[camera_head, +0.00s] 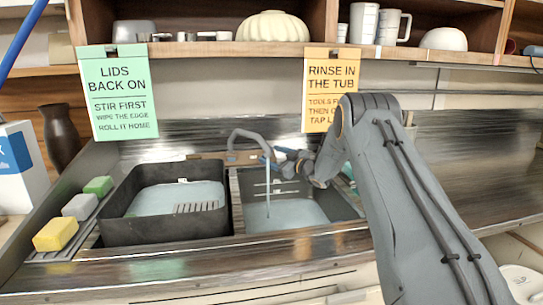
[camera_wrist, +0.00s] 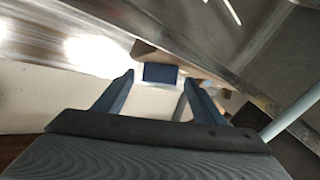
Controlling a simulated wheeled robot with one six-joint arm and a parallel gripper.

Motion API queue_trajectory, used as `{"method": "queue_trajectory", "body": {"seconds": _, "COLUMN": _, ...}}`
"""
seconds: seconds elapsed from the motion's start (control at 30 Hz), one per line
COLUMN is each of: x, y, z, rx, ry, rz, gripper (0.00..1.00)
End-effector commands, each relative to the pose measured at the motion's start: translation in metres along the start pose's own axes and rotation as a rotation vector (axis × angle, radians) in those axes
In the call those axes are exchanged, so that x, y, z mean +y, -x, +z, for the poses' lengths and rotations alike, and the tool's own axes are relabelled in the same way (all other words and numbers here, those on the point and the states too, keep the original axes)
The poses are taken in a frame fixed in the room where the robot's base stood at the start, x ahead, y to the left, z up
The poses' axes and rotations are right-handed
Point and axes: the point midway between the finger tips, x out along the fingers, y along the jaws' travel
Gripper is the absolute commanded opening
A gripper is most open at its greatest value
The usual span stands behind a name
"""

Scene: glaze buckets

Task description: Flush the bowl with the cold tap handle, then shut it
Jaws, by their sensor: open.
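The tap spout (camera_head: 245,135) arches over the right sink bowl (camera_head: 295,212). A thin pale-blue stream (camera_head: 268,192) runs down from it into the bowl, where pale liquid lies. My gripper (camera_head: 287,165) is at the tap, just right of the spout, and partly hides the fittings there. In the wrist view my gripper (camera_wrist: 159,82) is open, with its two blue-grey fingers apart. A blue tap handle (camera_wrist: 160,73) sits between the fingertips; I cannot tell whether they touch it.
A black tub (camera_head: 165,230) with pale liquid and a slatted piece fills the left side. Yellow, grey and green sponges (camera_head: 55,233) lie left of it. Two signs (camera_head: 120,90) hang from the shelf above. The metal counter (camera_head: 460,170) at right is clear.

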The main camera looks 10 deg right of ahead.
Motion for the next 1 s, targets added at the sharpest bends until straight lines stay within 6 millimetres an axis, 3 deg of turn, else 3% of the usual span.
{"method": "queue_trajectory", "body": {"seconds": 0.33, "x": 0.0002, "y": -0.0048, "z": 0.0000, "rx": 0.000, "ry": -0.001, "rz": 0.001, "gripper": 0.64}}
{"method": "queue_trajectory", "body": {"seconds": 0.6, "x": 0.0001, "y": -0.0047, "z": 0.0000, "rx": 0.000, "ry": 0.000, "rz": 0.001, "gripper": 0.23}}
{"method": "queue_trajectory", "body": {"seconds": 1.0, "x": 0.0040, "y": -0.0052, "z": 0.0023, "rx": 0.001, "ry": 0.055, "rz": -0.088, "gripper": 0.23}}
